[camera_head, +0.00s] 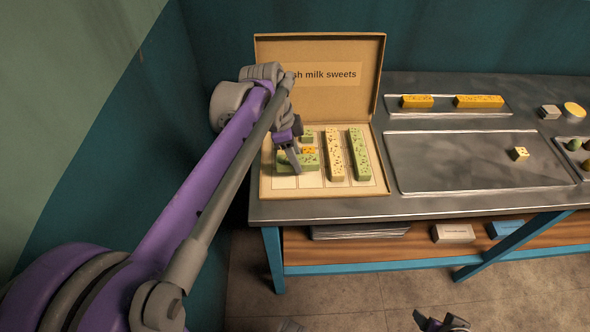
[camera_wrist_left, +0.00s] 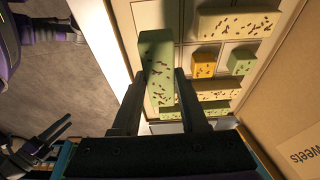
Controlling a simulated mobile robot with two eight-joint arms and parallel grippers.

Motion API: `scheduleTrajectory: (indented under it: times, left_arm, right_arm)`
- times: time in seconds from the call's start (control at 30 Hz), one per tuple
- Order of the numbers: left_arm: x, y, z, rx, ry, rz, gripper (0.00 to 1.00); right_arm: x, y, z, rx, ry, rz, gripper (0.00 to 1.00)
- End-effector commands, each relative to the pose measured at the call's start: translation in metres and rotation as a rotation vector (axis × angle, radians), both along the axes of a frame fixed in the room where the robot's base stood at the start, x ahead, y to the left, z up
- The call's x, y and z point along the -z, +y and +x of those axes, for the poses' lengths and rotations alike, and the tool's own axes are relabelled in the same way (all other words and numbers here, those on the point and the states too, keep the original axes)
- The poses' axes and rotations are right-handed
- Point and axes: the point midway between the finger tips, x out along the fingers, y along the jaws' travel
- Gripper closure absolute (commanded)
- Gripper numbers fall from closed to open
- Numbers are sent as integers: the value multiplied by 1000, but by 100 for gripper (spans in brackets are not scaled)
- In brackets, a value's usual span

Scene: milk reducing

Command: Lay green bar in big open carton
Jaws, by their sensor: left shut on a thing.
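The big open carton (camera_head: 265,187) stands at the left end of the metal table, lid raised at the back. My left gripper (camera_head: 294,161) is over its left half, shut on a green speckled bar (camera_head: 312,161). In the left wrist view this bar (camera_wrist_left: 157,62) sits between the fingers and appears above the carton floor; the exact gap is unclear. Inside the carton lie a cream bar (camera_head: 334,155), another green bar (camera_head: 358,155), a small green piece (camera_head: 307,139) and an orange piece (camera_head: 308,150). My right gripper (camera_head: 440,321) is low in front of the table, fingers apart and empty.
A back tray (camera_head: 435,113) holds two yellow-orange bars. More small items stand at the right. The raised lid (camera_head: 320,55) walls off the carton's back.

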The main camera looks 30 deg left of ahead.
Motion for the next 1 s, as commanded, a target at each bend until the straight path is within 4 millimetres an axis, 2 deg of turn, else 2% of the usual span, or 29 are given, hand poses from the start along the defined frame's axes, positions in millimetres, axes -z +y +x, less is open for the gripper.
scheduleTrajectory:
  times: [0.4, 0.77, 0.8, 0.97, 1.0]
  left_arm:
    - [49, 0, 0, 0, 0, 0, 100]
    - [53, 0, 0, 0, 0, 0, 100]
    - [54, 0, 0, 0, 0, 0, 55]
    - [53, 0, 0, 0, 0, 0, 27]
    - [53, 0, 0, 0, 0, 0, 27]
  right_arm:
    - [7, 0, -1, 0, 2, 0, 28]
    - [8, 0, -1, 0, 3, 0, 28]
    - [8, 0, -1, 0, 3, 0, 28]
    - [8, 0, -1, 0, 3, 0, 28]
    - [8, 0, -1, 0, 3, 0, 28]
